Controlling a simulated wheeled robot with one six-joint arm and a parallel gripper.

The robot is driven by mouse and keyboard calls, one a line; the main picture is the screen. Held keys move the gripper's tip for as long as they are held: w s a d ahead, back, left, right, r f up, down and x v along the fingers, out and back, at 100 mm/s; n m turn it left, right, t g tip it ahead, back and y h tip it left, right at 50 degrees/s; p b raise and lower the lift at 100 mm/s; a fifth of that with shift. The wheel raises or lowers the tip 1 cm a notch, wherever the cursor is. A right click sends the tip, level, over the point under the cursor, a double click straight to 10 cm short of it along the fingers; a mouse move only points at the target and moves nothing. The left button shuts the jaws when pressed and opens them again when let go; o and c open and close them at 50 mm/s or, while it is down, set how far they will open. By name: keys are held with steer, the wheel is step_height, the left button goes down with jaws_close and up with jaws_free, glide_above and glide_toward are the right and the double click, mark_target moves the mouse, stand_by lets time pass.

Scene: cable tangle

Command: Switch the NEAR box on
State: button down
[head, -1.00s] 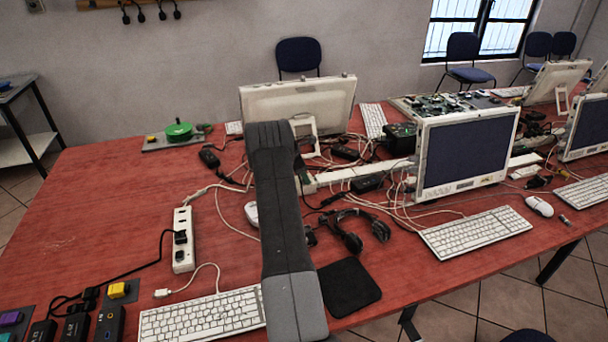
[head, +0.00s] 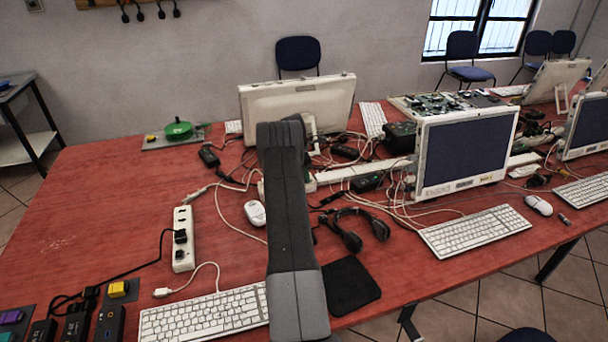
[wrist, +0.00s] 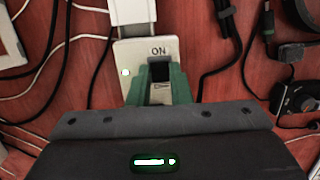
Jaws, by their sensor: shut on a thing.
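In the wrist view, a white box (wrist: 131,55) with the word ON printed on it lies below my gripper. A black switch (wrist: 160,71) sits just under that word, and a small pale green light (wrist: 125,71) shows at its left. My gripper (wrist: 161,78) has its green fingers on either side of the switch and is shut on it. The fingers hide part of the box and switch. In the head view, my arm hides my gripper and most of what is under it; I cannot tell there which box this is.
A white power strip (head: 183,240) with a black plug stands left of my arm. A white mouse (head: 255,213), headphones (head: 352,232) and loose cables lie close by. Monitors (head: 466,150) stand behind and right.

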steer(key=shift+d+y, duration=0.15)
steer(key=shift+y, duration=0.55)
steer(key=c, duration=1.3)
jaws_free()
steer(key=shift+r, duration=0.1)
steer(key=r, duration=0.4)
steer(key=r+b, duration=0.1)
steer(key=r, duration=0.8)
steer(key=shift+s+a+r+b, duration=0.1)
steer(key=shift+a+r+b, duration=0.25)
steer(key=shift+a+b, duration=0.05)
steer(key=shift+f, duration=0.1)
steer(key=f, duration=0.4)
steer(key=f+p, duration=0.1)
steer(key=f, duration=0.4)
steer(key=d+f, duration=0.1)
steer(key=f, duration=0.3)
steer(key=shift+f+p, duration=0.3)
steer(key=shift+p, duration=0.1)
steer(key=shift+a+h, duration=0.2)
steer(key=shift+h, duration=0.2)
